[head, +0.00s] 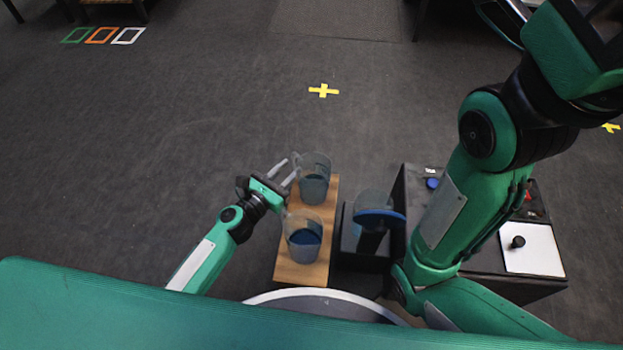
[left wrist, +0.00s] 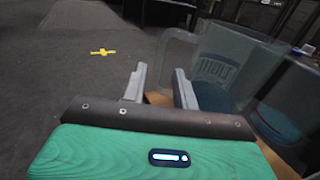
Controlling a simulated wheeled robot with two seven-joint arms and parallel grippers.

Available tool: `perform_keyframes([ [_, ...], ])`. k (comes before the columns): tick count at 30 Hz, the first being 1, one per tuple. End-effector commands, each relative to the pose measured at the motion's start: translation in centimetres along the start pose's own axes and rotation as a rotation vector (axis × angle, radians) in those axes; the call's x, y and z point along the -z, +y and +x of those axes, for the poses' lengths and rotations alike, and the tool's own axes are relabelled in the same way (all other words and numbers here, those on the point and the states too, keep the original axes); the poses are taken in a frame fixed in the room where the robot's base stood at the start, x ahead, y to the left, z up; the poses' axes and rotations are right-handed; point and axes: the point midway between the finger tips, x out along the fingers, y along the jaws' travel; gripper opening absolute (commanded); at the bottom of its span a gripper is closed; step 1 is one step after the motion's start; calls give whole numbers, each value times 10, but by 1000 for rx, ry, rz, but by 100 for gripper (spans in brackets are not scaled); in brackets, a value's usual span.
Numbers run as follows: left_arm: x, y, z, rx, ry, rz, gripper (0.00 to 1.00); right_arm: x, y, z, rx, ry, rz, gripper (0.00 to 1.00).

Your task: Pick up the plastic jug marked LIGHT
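Two clear plastic jugs with dark blue-grey contents stand upright on a narrow wooden bench (head: 292,271). The far jug (head: 314,187) has its handle on its left side. The near jug (head: 304,238) stands closer to me. In the left wrist view a jug (left wrist: 226,70) with blurred lettering fills the right side; I cannot read the word for sure. My left gripper (head: 284,174) is open and empty. Its fingers point toward the far jug's handle, just left of it. They also show in the left wrist view (left wrist: 162,86), in front of the handle. My right gripper is not visible.
A dark console (head: 530,284) with a white panel (head: 532,250) and black knob (head: 517,242) is further right, partly behind my right arm. A yellow floor cross (head: 323,91) lies beyond. Floor left of the bench is clear.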

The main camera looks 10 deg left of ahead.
Motion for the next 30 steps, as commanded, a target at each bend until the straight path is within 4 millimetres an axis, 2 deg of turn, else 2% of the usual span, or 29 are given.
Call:
perform_keyframes([
  [7,0,3,29,1,0,0,29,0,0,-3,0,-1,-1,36],
  [17,-1,3,34,0,0,0,29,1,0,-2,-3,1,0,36],
  [21,-1,3,34,0,0,1,2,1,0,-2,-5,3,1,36],
  [30,-2,3,34,0,-1,0,0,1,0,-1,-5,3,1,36],
])
